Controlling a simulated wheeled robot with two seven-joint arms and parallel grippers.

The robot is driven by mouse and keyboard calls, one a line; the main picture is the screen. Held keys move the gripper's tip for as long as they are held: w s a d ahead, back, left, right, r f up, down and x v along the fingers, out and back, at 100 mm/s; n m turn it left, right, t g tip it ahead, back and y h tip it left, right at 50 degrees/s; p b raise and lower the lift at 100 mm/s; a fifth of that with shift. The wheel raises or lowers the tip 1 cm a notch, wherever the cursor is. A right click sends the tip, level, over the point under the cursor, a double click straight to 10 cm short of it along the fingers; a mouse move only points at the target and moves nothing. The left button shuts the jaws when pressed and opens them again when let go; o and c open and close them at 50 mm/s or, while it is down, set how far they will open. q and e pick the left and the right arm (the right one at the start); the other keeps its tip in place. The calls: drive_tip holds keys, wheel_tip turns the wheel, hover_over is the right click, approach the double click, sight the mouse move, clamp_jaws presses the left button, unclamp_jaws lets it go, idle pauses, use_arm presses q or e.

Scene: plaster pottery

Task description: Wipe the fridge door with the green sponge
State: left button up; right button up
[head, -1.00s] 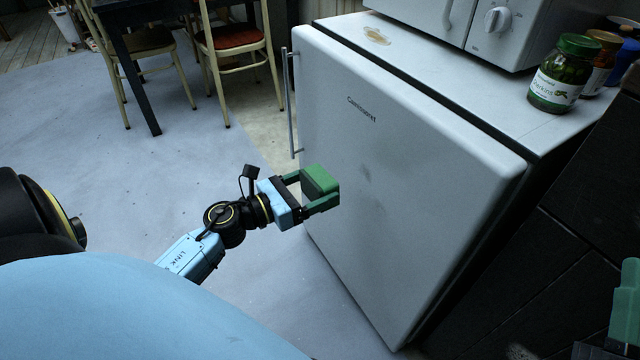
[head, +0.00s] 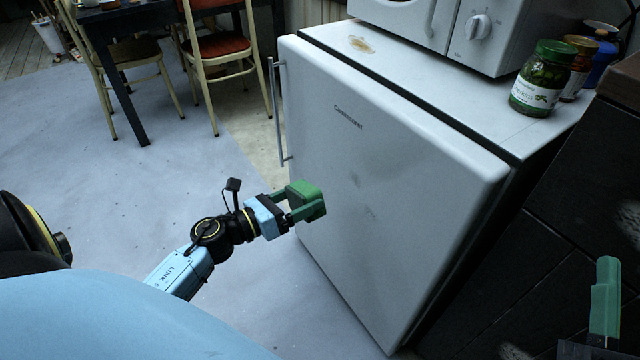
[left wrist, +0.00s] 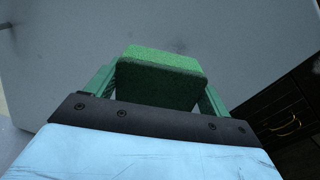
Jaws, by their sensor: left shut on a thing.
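My left gripper (head: 293,205) is shut on the green sponge (head: 307,199) and holds it in front of the white fridge door (head: 390,190). In the left wrist view the sponge (left wrist: 160,75) sits between the two green fingers, with the pale door (left wrist: 240,30) beyond it. I cannot tell whether the sponge touches the door. Grey smudges (head: 357,181) show on the door, right of the sponge. My right gripper (head: 604,300) shows partly at the lower right edge, with one green finger in sight; its opening cannot be made out.
The door's vertical handle (head: 279,112) is on its left edge. A microwave (head: 450,30), a green-lidded jar (head: 541,80) and a brownish stain (head: 361,44) are on the fridge top. Chairs (head: 215,60) stand at the back left. A dark cabinet (head: 540,250) is at right. The floor at left is clear.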

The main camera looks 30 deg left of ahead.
sight(346, 184)
use_arm(q)
drive_tip(key=n, duration=0.1)
drive_tip(key=f+n+p, duration=0.1)
drive_tip(key=n, duration=0.3)
drive_tip(key=shift+w+f, duration=0.25)
drive_tip(key=shift+w, duration=0.05)
drive_tip(key=shift+w+d+f+n, duration=0.2)
drive_tip(key=shift+n, duration=0.3)
drive_tip(key=shift+x, duration=2.8)
use_arm(e)
drive_tip(key=shift+r, duration=0.5)
use_arm(q)
drive_tip(key=shift+x, duration=1.05)
use_arm(e)
drive_tip(key=shift+f, duration=0.15)
use_arm(q)
drive_tip(key=shift+d, duration=0.1)
